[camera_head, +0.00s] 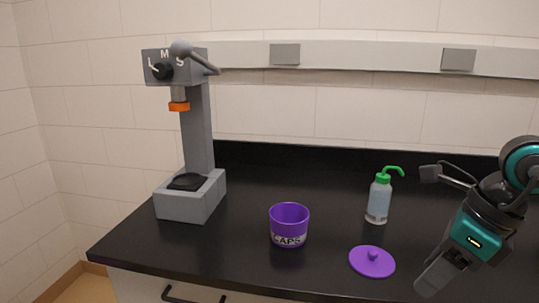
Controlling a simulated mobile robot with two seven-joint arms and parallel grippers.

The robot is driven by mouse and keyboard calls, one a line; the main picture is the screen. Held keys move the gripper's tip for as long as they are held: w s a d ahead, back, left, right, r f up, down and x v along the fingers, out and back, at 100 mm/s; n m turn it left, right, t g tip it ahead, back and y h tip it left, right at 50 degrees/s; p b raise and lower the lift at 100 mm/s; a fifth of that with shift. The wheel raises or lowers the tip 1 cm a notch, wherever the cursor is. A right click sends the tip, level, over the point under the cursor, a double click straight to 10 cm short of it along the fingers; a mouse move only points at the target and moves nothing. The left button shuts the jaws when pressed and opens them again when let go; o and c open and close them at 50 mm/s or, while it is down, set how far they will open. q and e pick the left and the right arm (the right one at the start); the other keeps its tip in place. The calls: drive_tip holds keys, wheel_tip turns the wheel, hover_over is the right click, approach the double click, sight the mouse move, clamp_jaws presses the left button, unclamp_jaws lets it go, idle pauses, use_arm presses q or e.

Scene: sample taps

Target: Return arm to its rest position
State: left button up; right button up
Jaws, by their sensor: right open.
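My right arm comes in from the right edge. Its right gripper (428,228) is open and empty, above the right part of the counter and to the right of the green-topped bottle and the purple lid. It touches none of them that I can see. My left gripper is not in view. A grey tap stand (199,130) stands at the left of the counter. Its head is marked L, M and S, and has a black knob (162,71), a grey lever (203,62) pointing right and an orange nozzle (179,106) above the base.
A purple cup labelled CAPS (289,220) stands upright near the front middle of the black counter (250,187). A purple lid (372,262) lies near the front edge. A wash bottle (379,200) with a green spout stands behind it.

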drive_tip(key=s+a+m+g+y, duration=0.15)
drive_tip(key=a+m+y, duration=0.25)
drive_tip(key=a+y, duration=1.15)
drive_tip(key=w+d+f+m+t+h, duration=0.3)
drive_tip(key=f+m+t+h, duration=0.5)
drive_tip(key=m, duration=0.7)
drive_tip(key=w+d+f+m+t+h, duration=0.25)
drive_tip(key=f+m+t, duration=0.5)
drive_tip(key=m, duration=0.65)
drive_tip(key=s+f+m+g+h, duration=0.2)
drive_tip(key=s+f+m+h, duration=0.1)
drive_tip(key=s+f, duration=0.3)
drive_tip(key=s+d+f+m+g+h, duration=0.1)
drive_tip(key=s+f+m+g+h, duration=0.2)
drive_tip(key=f, duration=0.7)
drive_tip(key=s+m, duration=0.2)
drive_tip(key=m, duration=0.1)
drive_tip(key=shift+s+d+f, duration=0.25)
drive_tip(key=shift+s+f, duration=0.1)
drive_tip(key=shift+c, duration=0.6)
drive_tip(key=shift+d, duration=0.1)
